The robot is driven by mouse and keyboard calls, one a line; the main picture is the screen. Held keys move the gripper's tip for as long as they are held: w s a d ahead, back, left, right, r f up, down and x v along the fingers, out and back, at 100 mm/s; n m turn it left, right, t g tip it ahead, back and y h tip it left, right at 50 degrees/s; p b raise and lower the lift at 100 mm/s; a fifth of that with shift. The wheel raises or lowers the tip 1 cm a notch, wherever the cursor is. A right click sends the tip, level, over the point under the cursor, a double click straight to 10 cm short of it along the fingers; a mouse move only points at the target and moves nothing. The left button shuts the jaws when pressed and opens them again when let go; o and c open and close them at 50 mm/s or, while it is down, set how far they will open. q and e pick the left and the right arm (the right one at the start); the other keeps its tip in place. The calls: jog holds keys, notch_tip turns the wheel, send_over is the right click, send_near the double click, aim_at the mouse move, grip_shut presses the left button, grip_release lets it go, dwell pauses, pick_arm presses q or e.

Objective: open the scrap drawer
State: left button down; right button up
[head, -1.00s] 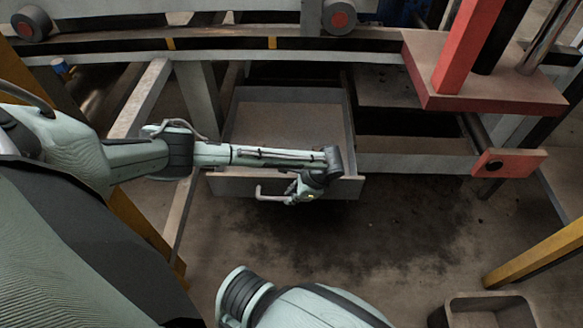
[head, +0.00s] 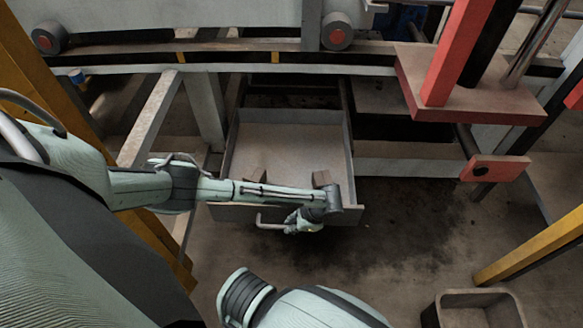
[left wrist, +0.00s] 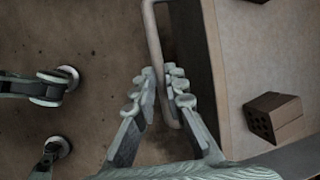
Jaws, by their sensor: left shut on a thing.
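The scrap drawer (head: 283,133) is a grey open-topped box pulled well out from under the bench in the head view. Its front carries a pale bar handle (head: 262,223), which also shows in the left wrist view (left wrist: 154,35). My left gripper (head: 300,223) is at the drawer front. In the left wrist view its fingers (left wrist: 165,82) are closed around the handle bar. Two brown bricks lie in the drawer near its front, one on the left (head: 254,166) and one on the right (head: 322,178), partly hidden by my arm. My right gripper is out of view.
The bench beam (head: 330,71) runs above the drawer. A red post on a red-edged block (head: 470,92) and a red bracket (head: 495,168) stand to the right. A grey bin (head: 482,298) sits at lower right. Floor in front of the drawer is clear.

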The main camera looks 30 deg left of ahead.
pick_arm(q)
jog(key=shift+d, duration=0.15)
jog(key=c, duration=1.6)
grip_release()
jog(key=v, duration=1.2)
